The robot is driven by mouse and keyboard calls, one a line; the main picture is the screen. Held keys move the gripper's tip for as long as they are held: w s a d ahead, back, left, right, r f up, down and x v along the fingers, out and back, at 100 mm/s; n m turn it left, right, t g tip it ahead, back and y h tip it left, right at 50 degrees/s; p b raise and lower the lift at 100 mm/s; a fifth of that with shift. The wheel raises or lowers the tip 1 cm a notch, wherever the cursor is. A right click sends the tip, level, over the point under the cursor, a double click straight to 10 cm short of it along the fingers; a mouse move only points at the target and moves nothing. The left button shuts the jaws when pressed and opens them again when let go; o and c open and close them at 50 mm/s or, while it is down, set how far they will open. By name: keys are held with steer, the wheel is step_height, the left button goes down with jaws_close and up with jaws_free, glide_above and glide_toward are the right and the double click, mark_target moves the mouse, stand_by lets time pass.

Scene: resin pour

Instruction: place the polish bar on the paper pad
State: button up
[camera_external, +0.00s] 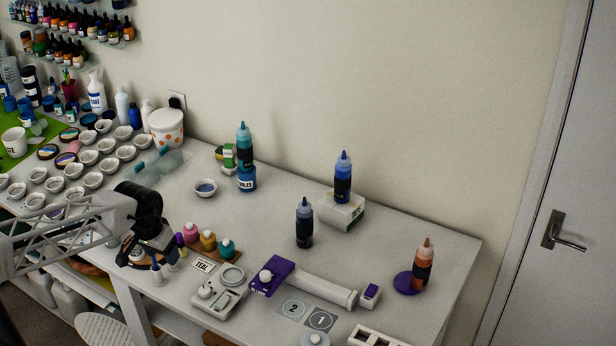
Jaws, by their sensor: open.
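I cannot tell for sure which thing is the polish bar; a small purple block with a white top patch (370,295) lies right of a long white bar-like piece (322,287). The paper pad is not certain either; a flat purple piece (262,285) with a white round-topped item on it lies at the left end of the white piece. My gripper is well left of all of these.
A dark bottle (304,224), a blue bottle on a white box (343,214) and an orange bottle (424,265) stand upright.

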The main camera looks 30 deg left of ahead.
steer(key=shift+s+f+m, duration=0.2)
steer(key=shift+s+f, duration=0.05)
steer(key=shift+s, duration=0.3)
steer(key=shift+s+f+m, duration=0.2)
steer(key=shift+s, duration=0.3)
stand_by(0.6)
